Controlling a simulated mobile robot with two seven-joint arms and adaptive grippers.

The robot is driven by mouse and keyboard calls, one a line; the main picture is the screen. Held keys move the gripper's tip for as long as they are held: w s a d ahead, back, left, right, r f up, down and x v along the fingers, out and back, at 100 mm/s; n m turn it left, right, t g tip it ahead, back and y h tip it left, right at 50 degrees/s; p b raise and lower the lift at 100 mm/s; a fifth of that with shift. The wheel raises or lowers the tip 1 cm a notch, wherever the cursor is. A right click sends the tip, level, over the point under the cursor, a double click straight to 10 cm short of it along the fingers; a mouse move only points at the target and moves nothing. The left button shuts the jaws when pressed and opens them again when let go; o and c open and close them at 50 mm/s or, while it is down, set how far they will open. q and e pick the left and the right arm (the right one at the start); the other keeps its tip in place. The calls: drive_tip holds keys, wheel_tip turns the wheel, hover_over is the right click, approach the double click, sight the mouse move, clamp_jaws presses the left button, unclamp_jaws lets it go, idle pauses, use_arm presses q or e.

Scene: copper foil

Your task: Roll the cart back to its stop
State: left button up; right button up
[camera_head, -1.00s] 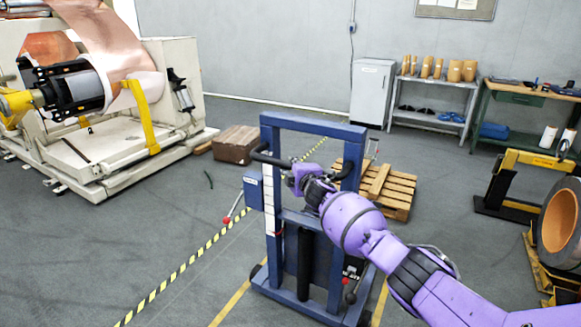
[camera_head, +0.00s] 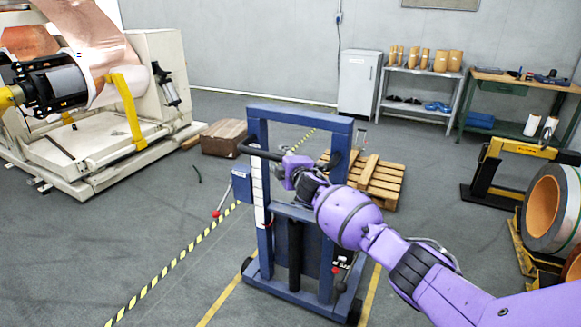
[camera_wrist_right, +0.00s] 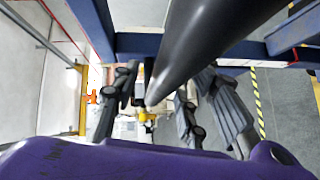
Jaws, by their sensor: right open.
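The cart (camera_head: 259,190) is a blue upright frame on a wheeled base, standing between yellow floor lines. A black handle bar (camera_head: 262,153) crosses near its top. My right gripper (camera_head: 288,163) is at this bar, its fingers mostly hidden in the head view. In the right wrist view the open fingers (camera_wrist_right: 160,105) stand on both sides of the black bar (camera_wrist_right: 205,45); I cannot tell whether they touch it. My left gripper is not in view. I cannot make out for certain which thing is the stop.
A wooden pallet (camera_head: 382,184) lies behind the cart to the right, and a brown box (camera_head: 222,138) behind it to the left. A red-ended rod (camera_head: 216,213) is beside the striped floor line (camera_head: 170,268). The copper foil machine (camera_head: 150,85) is at left; coils (camera_head: 552,205) are at right.

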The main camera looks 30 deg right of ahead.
drive_tip(key=s+a+r, duration=0.1)
drive_tip(key=s, duration=0.9)
drive_tip(key=shift+a+r, duration=0.25)
drive_tip(key=shift+w, duration=0.1)
